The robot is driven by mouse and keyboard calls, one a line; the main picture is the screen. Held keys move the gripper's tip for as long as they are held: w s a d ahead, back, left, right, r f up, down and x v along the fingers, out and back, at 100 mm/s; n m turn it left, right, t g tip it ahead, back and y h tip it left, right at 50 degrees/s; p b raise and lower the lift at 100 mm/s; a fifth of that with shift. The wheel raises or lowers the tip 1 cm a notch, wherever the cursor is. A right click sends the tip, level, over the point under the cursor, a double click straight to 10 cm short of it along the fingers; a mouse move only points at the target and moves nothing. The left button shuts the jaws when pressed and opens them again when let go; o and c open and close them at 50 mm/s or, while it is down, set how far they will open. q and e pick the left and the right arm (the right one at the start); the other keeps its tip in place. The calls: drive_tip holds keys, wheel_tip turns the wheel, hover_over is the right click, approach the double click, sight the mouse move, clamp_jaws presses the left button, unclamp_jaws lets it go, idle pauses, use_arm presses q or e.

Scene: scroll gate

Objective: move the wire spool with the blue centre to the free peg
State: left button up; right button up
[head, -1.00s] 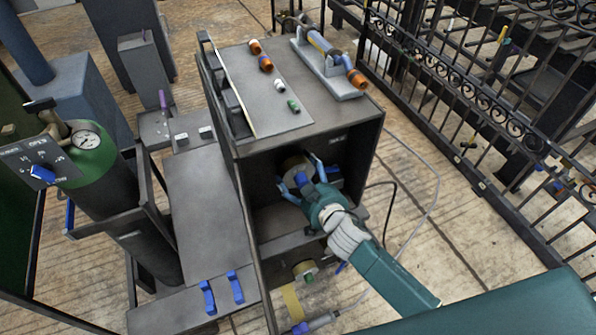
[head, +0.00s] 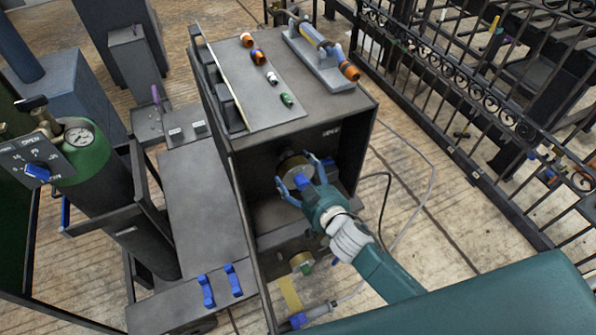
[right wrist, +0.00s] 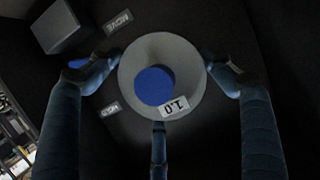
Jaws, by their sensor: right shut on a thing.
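In the head view the right gripper (head: 297,175) holds the spool (head: 291,163) inside the upper open bay of the dark cabinet (head: 350,140). No peg shows clearly; the bay's back is dark and partly hidden. My left gripper is out of view.
A second spool (head: 302,262) with a greenish centre sits in the lower part of the cabinet. A torch-like tool (head: 312,314) is near the cabinet's foot. A gas cylinder (head: 85,155) stands left; an iron fence (head: 470,110) runs along the right. Cables trail beside the cabinet.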

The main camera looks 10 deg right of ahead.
sight(306, 184)
drive_tip(key=shift+f+v, duration=0.2)
drive_tip(key=shift+v, duration=0.8)
drive_tip(key=shift+f+v, duration=0.15)
drive_tip(key=shift+v, duration=0.8)
drive_tip(key=shift+s, duration=0.15)
drive_tip(key=shift+d, duration=0.15)
